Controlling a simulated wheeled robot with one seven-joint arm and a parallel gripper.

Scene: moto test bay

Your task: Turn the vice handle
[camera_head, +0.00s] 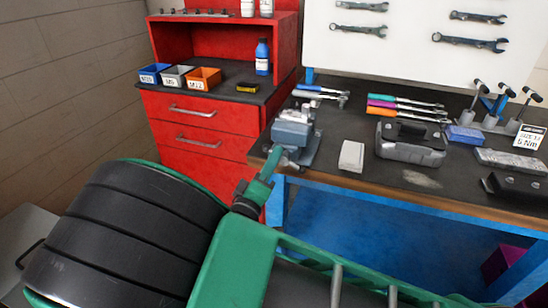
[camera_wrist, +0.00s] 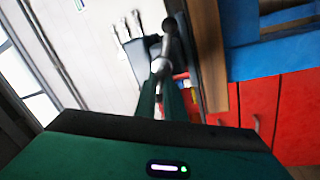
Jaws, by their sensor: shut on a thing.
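The blue-grey bench vice (camera_head: 295,133) is mounted at the left front corner of the workbench. My green gripper (camera_head: 270,166) reaches up to the front of the vice. In the wrist view, my gripper's two fingers (camera_wrist: 161,92) are close together around the lower end of the grey vice handle (camera_wrist: 169,45). A rounded knob shows at the handle's upper end. In the head view the gripped part of the handle is mostly hidden by my fingers.
A red cabinet (camera_head: 200,147) with small bins stands left of the vice. The floor below the bench front is partly hidden by my arm.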

